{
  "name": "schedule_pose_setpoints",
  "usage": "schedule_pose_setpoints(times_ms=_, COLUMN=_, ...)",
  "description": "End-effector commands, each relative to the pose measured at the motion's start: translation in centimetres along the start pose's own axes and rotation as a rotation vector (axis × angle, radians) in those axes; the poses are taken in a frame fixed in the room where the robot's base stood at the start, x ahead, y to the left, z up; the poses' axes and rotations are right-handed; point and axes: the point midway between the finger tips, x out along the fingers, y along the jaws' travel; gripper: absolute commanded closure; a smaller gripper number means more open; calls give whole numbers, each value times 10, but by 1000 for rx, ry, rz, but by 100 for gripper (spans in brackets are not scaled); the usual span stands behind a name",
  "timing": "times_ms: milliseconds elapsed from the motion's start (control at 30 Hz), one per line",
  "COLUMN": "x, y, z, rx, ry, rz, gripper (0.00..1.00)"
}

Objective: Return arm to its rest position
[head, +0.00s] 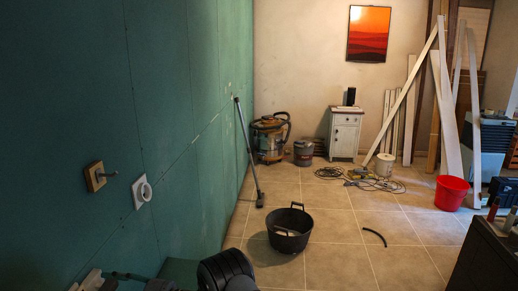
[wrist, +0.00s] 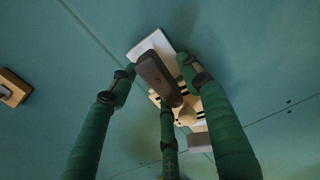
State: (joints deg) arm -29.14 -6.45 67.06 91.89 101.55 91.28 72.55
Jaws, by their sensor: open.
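My gripper (wrist: 158,82) has green fingers that are spread open in the wrist view. They reach around a dark brown bar-like part (wrist: 152,72) on a pale fixture (wrist: 150,44) at the green wall. I cannot tell whether any finger touches it. One finger hides part of the fixture's lower side. In the head view, part of the pale fixture (head: 90,281) shows at the bottom left edge, cut off by the frame. My dark arm link (head: 226,270) is at the bottom, close to the wall.
The green plasterboard wall (head: 190,90) fills the left. A black tub (head: 290,232) and a vacuum cleaner (head: 268,137) stand on the tiled floor. A dark bench (head: 487,258) is at lower right.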

Motion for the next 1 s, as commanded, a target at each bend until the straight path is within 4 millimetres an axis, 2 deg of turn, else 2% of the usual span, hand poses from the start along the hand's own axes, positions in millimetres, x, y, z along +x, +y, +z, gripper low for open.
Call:
schedule_pose_setpoints(times_ms=100, x=-1, y=-2, z=0, rx=-94, ry=-1, rz=0, gripper=52)
schedule_pose_setpoints(times_ms=300, x=-1, y=-2, z=-2, rx=-174, ry=1, rz=0, gripper=52)
schedule_pose_setpoints(times_ms=767, x=-3, y=-3, z=0, rx=-184, ry=-1, rz=-2, gripper=52)
schedule_pose_setpoints(times_ms=1000, x=-21, y=-10, z=7, rx=-191, ry=-11, rz=-19, gripper=52)
